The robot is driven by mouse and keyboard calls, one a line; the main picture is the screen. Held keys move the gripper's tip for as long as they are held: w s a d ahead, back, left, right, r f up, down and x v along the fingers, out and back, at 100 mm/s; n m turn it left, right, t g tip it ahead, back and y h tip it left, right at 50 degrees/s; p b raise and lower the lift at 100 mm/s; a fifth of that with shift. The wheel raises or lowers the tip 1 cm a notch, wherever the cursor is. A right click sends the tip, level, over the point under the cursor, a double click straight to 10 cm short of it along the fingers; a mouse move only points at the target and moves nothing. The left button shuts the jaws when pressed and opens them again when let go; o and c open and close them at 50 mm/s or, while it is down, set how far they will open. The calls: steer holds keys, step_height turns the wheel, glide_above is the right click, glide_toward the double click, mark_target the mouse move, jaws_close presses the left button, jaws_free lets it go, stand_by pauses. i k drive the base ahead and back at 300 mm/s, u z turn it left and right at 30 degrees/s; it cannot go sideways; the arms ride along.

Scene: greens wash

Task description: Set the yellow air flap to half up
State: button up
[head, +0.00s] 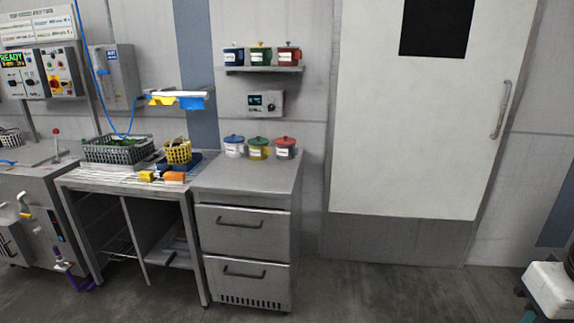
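A small yellow flap (161,101) hangs under a pale horizontal bar (180,93) on the wall, above the steel table. It appears tilted, but its exact angle is too small to tell. A blue flap (192,103) sits beside it on the right, under the same bar. A yellow lever (25,215) is on the front of the steel unit at far left. My gripper is not in view.
The steel table (75,181) holds a grey basket of greens (117,152), a yellow basket (178,152) and orange blocks. Lidded jars (258,148) stand on the drawer cabinet (243,235). A blue hose (85,62) hangs at left. The floor before the door is clear.

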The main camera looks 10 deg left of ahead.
mark_target(155, 100)
steer(key=i, duration=1.25)
steer(key=u, duration=1.45)
steer(key=i, duration=1)
steer(key=k, duration=0.5)
steer(key=u, duration=0.9)
steer(key=i, duration=1.35)
steer(key=z, duration=0.55)
steer(key=i, duration=0.45)
steer(key=z, duration=0.35)
